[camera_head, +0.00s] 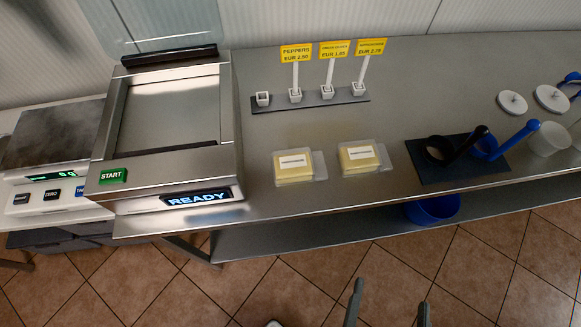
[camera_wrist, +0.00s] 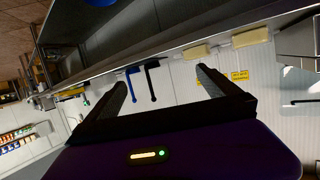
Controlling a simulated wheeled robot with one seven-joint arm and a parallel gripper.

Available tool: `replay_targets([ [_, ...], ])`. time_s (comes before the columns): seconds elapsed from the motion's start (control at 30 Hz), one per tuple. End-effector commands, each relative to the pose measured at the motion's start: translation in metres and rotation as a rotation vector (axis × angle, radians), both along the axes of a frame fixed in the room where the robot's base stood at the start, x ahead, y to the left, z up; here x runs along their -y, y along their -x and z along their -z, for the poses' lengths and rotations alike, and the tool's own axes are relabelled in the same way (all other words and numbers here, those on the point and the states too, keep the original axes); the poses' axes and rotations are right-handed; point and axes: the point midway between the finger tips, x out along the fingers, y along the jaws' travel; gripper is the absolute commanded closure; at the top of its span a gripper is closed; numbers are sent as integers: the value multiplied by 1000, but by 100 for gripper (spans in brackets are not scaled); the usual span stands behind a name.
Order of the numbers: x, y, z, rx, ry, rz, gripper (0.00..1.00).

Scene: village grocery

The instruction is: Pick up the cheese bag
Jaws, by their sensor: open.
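Two clear bags with pale yellow cheese blocks and white labels lie on the steel counter (camera_head: 300,120): a left cheese bag (camera_head: 293,166) and a right cheese bag (camera_head: 361,157). I cannot tell from the frames which one is meant. Both yellow blocks also show in the wrist view, one (camera_wrist: 198,51) nearer the middle and one (camera_wrist: 250,37) to its right. My gripper (camera_head: 390,296) is open and empty, its fingertips low in the head view, in front of the counter and apart from both bags. Its fingers (camera_wrist: 161,79) stand wide in the wrist view.
A machine with a READY display (camera_head: 197,197) stands left of the bags, a scale (camera_head: 50,185) further left. A price-tag stand (camera_head: 310,102) is behind. A dark mat (camera_head: 455,174) with black and blue handled tools lies right. A blue bowl (camera_head: 433,209) sits below.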

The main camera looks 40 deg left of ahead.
Motion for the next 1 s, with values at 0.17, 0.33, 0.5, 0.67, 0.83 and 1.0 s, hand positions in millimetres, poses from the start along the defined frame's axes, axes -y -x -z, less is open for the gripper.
replay_targets([
  [0.17,-85,-45,16,-12,3,-183,0],
  [0.33,-170,-66,16,-29,20,-347,0],
  [0.5,-234,-69,7,-41,40,-465,0],
  [0.67,-263,-68,1,-46,53,-518,0],
  [0.83,-277,-74,4,-48,56,-529,0],
  [1.0,-289,-85,10,-48,54,-528,0],
])
